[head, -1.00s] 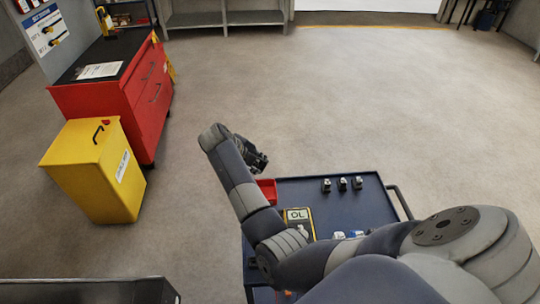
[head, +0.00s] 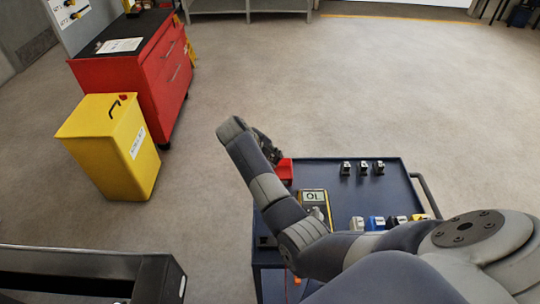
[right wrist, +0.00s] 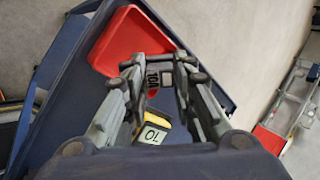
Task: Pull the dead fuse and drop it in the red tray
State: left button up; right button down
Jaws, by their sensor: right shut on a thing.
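My right gripper (head: 266,148) is over the far left corner of the blue cart, beside and partly above the red tray (head: 284,168). In the right wrist view my right gripper (right wrist: 157,66) is shut on a small dark fuse (right wrist: 153,80) with a pale label that seems to read 10A. The fuse shows against the near edge of the red tray (right wrist: 118,40); its exact height over the tray cannot be told. The fuse is hidden behind the hand in the head view. My left gripper is not in view.
The blue cart (head: 388,195) carries a yellow meter (head: 314,200) reading OL, three small dark parts (head: 363,168) and several more at its front. A yellow bin (head: 110,150) and red cabinet (head: 135,75) stand left. A dark frame (head: 80,262) fills the lower left.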

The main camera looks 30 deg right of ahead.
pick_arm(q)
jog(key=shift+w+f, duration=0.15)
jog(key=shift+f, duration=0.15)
pick_arm(e)
jog(key=shift+f, duration=0.35)
jog(key=c, duration=1.2)
grip_release()
jog(key=shift+c, duration=0.2)
jog(key=shift+a+r, duration=0.1)
jog(key=shift+a+r, duration=0.2)
jog(key=shift+r, duration=0.1)
jog(key=v, duration=1.1)
jog(key=shift+s, duration=0.1)
